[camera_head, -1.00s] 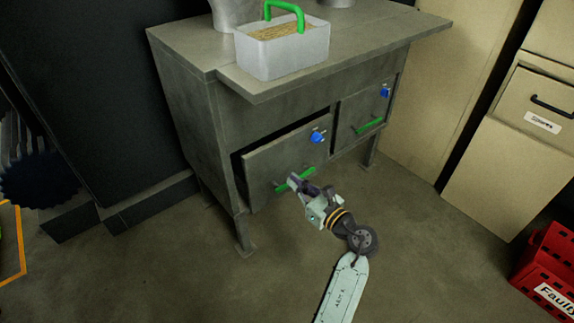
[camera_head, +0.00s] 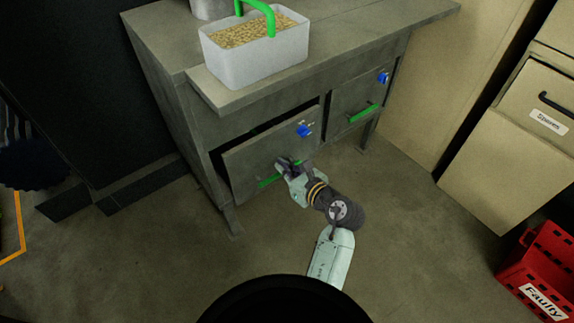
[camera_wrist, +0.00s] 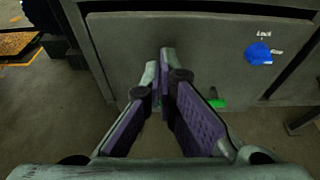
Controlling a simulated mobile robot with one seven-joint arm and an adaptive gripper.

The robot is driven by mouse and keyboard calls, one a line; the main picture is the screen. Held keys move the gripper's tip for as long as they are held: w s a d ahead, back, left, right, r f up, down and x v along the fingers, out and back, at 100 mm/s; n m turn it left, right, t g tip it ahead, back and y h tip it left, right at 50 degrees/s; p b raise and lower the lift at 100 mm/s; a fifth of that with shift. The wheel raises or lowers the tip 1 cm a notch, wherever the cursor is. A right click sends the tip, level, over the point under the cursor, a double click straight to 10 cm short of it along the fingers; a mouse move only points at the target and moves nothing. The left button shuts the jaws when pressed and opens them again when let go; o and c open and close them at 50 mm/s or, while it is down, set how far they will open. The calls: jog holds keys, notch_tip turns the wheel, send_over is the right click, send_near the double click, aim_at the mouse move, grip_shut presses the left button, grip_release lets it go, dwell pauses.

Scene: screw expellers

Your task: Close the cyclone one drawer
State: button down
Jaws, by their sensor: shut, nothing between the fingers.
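The cabinet's left drawer (camera_head: 240,158) stands partly pulled out, with a dark gap along its top and left edges. It has a green bar handle (camera_head: 268,182) and a blue latch (camera_head: 304,130). My gripper (camera_head: 282,163) is at the drawer front, just above the handle. In the wrist view my gripper (camera_wrist: 166,56) is shut and empty, its fingertips at the drawer face (camera_wrist: 200,50); whether they touch it I cannot tell. The fingers hide most of the handle there; a green end (camera_wrist: 216,103) shows beside the right finger. The blue latch (camera_wrist: 258,54) is at the right.
The right drawer (camera_head: 350,97) has its own green handle and blue latch. A grey bin of grain (camera_head: 255,62) stands on the cabinet top. A red crate (camera_head: 540,265) and beige cabinets are at the right. Floor in front of the cabinet is clear.

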aim_at(257, 143)
jog(key=x, duration=0.3)
jog(key=p+x, duration=0.1)
jog(key=x, duration=0.2)
jog(key=r+x, duration=0.1)
jog(key=x, duration=0.2)
jog(key=shift+w+a+f, duration=0.1)
jog(key=shift+w+a, duration=0.15)
jog(key=shift+w, duration=0.15)
jog(key=shift+w+p, duration=0.1)
jog(key=shift+p, duration=0.2)
jog(key=shift+w+a+p, duration=0.2)
jog(key=shift+w+a, duration=0.55)
jog(key=shift+w, duration=0.2)
jog(key=shift+w+a+p, duration=0.15)
jog(key=shift+w+a, duration=0.55)
jog(key=shift+w, duration=0.25)
jog(key=shift+s, duration=0.1)
